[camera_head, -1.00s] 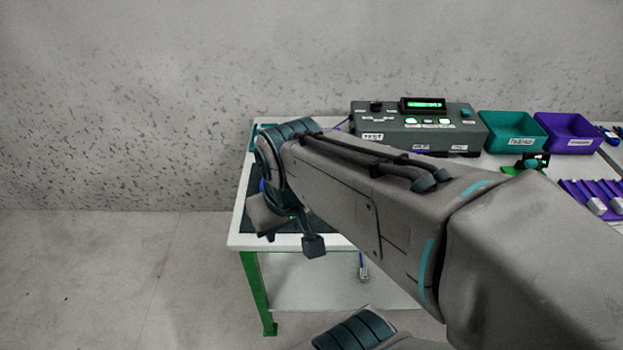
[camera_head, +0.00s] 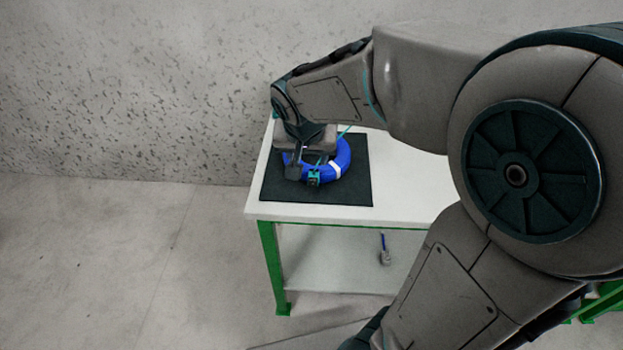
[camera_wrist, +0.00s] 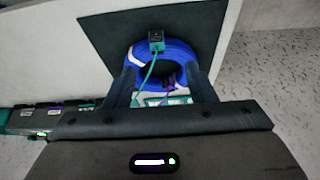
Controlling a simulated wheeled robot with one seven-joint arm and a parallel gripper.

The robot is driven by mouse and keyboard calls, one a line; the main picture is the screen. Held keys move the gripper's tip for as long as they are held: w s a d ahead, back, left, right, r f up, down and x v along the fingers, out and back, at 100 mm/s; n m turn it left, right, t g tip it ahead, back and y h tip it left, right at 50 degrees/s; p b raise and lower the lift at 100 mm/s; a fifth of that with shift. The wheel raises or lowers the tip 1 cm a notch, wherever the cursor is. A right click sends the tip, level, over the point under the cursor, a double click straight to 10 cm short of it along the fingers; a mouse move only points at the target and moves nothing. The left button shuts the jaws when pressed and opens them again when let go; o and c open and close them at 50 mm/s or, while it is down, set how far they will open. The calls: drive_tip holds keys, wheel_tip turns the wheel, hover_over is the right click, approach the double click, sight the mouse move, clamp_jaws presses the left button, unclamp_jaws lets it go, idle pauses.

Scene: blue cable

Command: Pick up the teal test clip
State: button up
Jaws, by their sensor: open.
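A teal test clip (camera_head: 313,178) with a teal lead lies at the near edge of a coiled blue cable (camera_head: 340,160) on a dark mat (camera_head: 345,190). In the wrist view the clip (camera_wrist: 156,40) sits on the coil's far rim (camera_wrist: 185,54), its lead running back across the coil's centre. My arm hides part of the coil in the head view.
The mat lies on a white table (camera_head: 410,205) with green legs. A dark purple piece with a purple lead (camera_wrist: 169,82) shows inside the coil. Teal and dark items (camera_wrist: 40,118) stand at the wrist view's left.

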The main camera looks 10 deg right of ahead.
hover_over(313, 176)
drive_tip(key=s+a, duration=0.1)
drive_tip(key=s, duration=0.2)
drive_tip(key=f, duration=0.7)
drive_tip(key=shift+w+a+f, duration=0.2)
drive_tip(key=shift+f, duration=0.05)
drive_tip(key=x, duration=0.4)
drive_tip(key=shift+w+d+b, duration=0.2)
drive_tip(key=shift+d+b, duration=0.15)
drive_tip(key=shift+d, duration=0.1)
drive_tip(key=shift+w+f, duration=0.25)
drive_tip(key=shift+f, duration=0.15)
drive_tip(key=shift+c, duration=0.3)
clamp_jaws()
